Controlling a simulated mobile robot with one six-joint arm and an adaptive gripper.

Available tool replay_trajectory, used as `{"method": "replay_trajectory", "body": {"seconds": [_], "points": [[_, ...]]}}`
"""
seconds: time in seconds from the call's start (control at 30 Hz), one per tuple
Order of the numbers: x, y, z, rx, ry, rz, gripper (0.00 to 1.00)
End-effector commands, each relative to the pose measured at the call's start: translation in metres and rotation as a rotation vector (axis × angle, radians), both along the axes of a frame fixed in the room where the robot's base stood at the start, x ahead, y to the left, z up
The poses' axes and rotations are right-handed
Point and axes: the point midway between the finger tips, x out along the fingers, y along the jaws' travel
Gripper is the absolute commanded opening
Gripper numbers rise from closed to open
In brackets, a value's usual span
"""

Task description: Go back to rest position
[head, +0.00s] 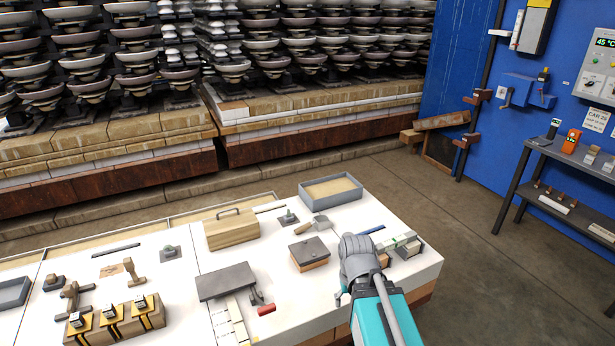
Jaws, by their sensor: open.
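My gripper (357,241) shows only from behind at the end of my arm, over the right part of the white table (425,285). Its grey wrist housing hides most of the fingers. No held object shows in it. A small box with a dark lid (310,250) stands just left of it. Small boxes with pale and green tops (404,245) stand just right of it. A trowel-like tool (318,222) lies beyond it, by a grey tray of sand (331,189).
A wooden toolbox (231,231), a dark slab (226,281), a red-handled tool (265,309) and yellow-black blocks (113,318) crowd the table leftward. Insulator stacks on brick-edged cars (310,118) stand behind. Open floor lies right, before a dark shelf (560,165) and blue wall.

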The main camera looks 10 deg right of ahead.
Motion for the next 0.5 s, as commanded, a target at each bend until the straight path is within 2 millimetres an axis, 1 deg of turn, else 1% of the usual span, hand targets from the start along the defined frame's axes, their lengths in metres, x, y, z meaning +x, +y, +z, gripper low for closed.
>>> {"method": "replay_trajectory", "body": {"seconds": [0.03,0.2,0.33,0.5], "points": [[0.0,0.0,0.012,0.0,0.0,0.0,0.74],[0.0,0.0,0.03,-0.001,0.0,0.0,0.74],[0.0,0.0,0.036,-0.001,0.0,0.001,0.74],[0.0,0.0,0.035,-0.001,0.0,0.001,0.74]]}}
